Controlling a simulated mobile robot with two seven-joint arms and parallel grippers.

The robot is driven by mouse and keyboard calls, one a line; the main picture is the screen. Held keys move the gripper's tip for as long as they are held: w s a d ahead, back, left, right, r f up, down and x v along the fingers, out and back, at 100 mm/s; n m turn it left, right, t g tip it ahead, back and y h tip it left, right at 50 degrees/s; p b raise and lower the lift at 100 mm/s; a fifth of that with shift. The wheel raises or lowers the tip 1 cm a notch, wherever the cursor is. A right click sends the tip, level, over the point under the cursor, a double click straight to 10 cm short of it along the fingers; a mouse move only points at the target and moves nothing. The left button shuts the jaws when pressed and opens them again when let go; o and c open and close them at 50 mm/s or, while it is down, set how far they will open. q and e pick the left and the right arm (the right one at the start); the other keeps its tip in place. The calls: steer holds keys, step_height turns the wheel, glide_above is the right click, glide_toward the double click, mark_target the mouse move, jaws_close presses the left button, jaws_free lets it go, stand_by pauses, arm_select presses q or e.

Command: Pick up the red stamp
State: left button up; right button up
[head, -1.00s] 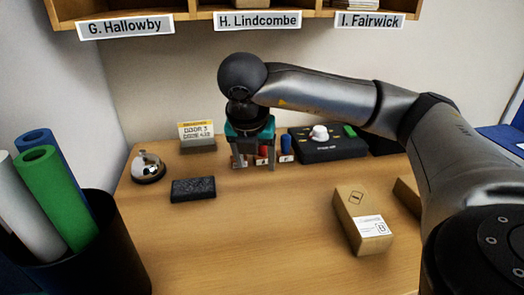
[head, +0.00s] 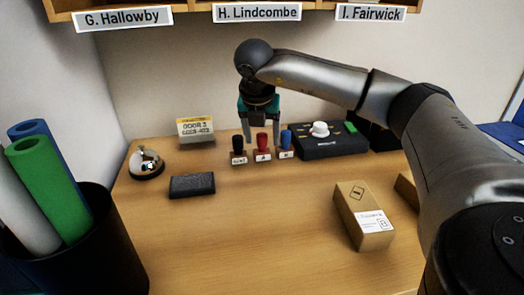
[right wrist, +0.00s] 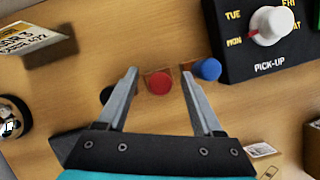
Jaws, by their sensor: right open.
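The red stamp (head: 263,154) stands upright on the desk, between the black stamp (head: 238,151) and the blue stamp (head: 286,145). My right gripper (head: 262,139) is open and empty, pointing down over the stamp row. In the right wrist view, the round red top of the stamp (right wrist: 159,83) shows between the two spread fingers (right wrist: 158,74), with a gap on each side. The blue stamp (right wrist: 207,69) is just outside the right finger, and the black one is partly hidden by the left finger. My left gripper is not in view.
A black dial box (head: 330,146) is right of the stamps. A dark pad (head: 192,186), a bell (head: 147,163) and a yellow-topped card (head: 195,130) are to the left. A carton (head: 362,217) lies at the front right. The desk's front middle is clear.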

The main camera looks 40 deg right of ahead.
steer(key=shift+f, duration=0.1)
steer(key=shift+c, duration=0.3)
jaws_close()
stand_by(0.4)
